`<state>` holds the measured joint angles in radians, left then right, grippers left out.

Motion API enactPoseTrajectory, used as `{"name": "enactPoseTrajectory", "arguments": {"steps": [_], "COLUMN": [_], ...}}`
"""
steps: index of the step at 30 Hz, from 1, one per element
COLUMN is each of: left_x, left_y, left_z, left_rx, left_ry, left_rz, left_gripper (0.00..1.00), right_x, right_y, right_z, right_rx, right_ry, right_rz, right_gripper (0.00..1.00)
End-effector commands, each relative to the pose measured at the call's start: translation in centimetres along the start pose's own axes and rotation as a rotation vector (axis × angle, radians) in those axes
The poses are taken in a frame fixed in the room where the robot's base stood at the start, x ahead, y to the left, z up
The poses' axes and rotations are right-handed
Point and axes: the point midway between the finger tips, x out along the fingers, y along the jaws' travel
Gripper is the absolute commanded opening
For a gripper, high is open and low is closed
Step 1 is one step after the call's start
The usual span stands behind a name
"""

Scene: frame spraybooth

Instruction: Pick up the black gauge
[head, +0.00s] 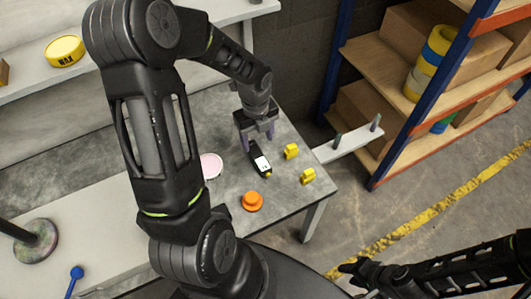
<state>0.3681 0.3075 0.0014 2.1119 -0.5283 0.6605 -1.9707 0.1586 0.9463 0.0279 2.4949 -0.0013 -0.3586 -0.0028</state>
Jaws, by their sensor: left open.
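The black gauge (260,164) lies on the grey tabletop, with a white face and a small yellow end towards the front. My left gripper (256,138) points down over the rear end of the gauge, its fingers apart on either side. I cannot tell whether the fingers touch it. My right gripper (362,271) is at the lower right, away from the table, dark and partly seen. The state of its jaws is unclear.
An orange knob-like piece (252,201) and two yellow pieces (291,151) (308,176) lie near the gauge. A pale pink disc (210,165) is partly behind my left arm. A wooden shelf rack (390,80) stands right. A yellow tin (65,51) sits on the back shelf.

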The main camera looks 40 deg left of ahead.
Motion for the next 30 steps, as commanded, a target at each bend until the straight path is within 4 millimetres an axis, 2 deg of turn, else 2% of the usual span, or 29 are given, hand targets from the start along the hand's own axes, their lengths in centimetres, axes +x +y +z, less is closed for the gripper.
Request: {"name": "enactPoseTrajectory", "arguments": {"steps": [2, 10, 19, 30], "left_x": [-0.3, -0.3, 2.3, 2.7], "left_y": [0.4, 0.4, 0.4, 0.4], "left_z": [0.6, 0.5, 0.5, 0.5], "left_rx": [0.031, 0.037, 0.037, 0.036], "left_ry": [-0.009, -0.008, -0.007, -0.006], "left_rz": [0.009, 0.011, 0.011, 0.011], "left_gripper": [0.6, 0.6, 0.6, 0.6], "right_x": [0.2, 0.1, 0.5, 0.5], "right_y": [0.1, 0.0, 0.2, 0.2], "right_z": [0.0, 0.1, 0.0, 0.0], "right_rx": [0.0, 0.0, 0.0, 0.0], "right_ry": [0.0, -0.001, 0.0, 0.0], "right_rz": [0.0, 0.0, 0.0, 0.0], "right_gripper": [0.36, 0.36, 0.36, 0.36]}}
